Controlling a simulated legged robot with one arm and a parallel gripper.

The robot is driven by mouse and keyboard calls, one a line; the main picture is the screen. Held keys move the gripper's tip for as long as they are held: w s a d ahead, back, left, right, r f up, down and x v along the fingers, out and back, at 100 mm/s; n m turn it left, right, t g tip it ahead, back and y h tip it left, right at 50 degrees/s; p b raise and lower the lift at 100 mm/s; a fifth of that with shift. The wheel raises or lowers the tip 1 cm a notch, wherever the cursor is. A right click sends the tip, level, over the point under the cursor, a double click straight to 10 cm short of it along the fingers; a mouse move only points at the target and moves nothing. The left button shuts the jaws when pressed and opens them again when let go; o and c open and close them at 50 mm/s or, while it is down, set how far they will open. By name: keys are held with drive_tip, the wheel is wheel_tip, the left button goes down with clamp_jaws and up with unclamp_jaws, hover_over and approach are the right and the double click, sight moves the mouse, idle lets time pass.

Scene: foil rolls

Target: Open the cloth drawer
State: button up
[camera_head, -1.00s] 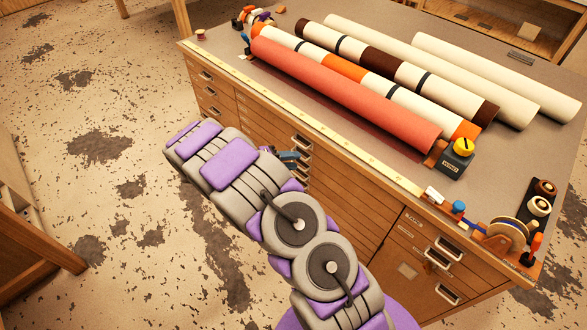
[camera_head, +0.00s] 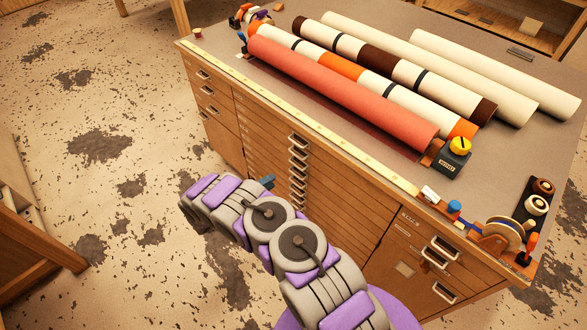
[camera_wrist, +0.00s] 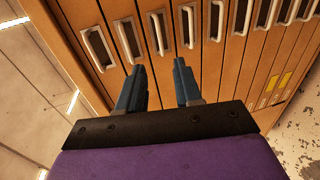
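The wooden cabinet (camera_head: 335,205) has a stack of wide, shallow drawers with pale handles (camera_head: 298,165) down its front. All the drawers look closed in the head view. Which one is the cloth drawer I cannot tell, as no label is readable. My gripper (camera_head: 267,183) is in front of the lower drawers, mostly hidden behind my arm. In the wrist view my gripper (camera_wrist: 156,82) has its two blue-grey fingers apart with nothing between them. Their tips point at the drawer fronts, near one handle (camera_wrist: 158,33); no contact shows.
Foil rolls (camera_head: 345,95) lie on the cabinet top, with a tape dispenser (camera_head: 500,238) at its near right corner. A wooden frame (camera_head: 35,235) stands at the left. The floor (camera_head: 130,190) between is clear.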

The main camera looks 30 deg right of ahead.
drive_tip(key=b+x, duration=0.3)
drive_tip(key=x, duration=1.1)
drive_tip(key=shift+a, duration=0.1)
drive_tip(key=shift+c, duration=0.7)
clamp_jaws()
drive_tip(key=shift+f, duration=0.1)
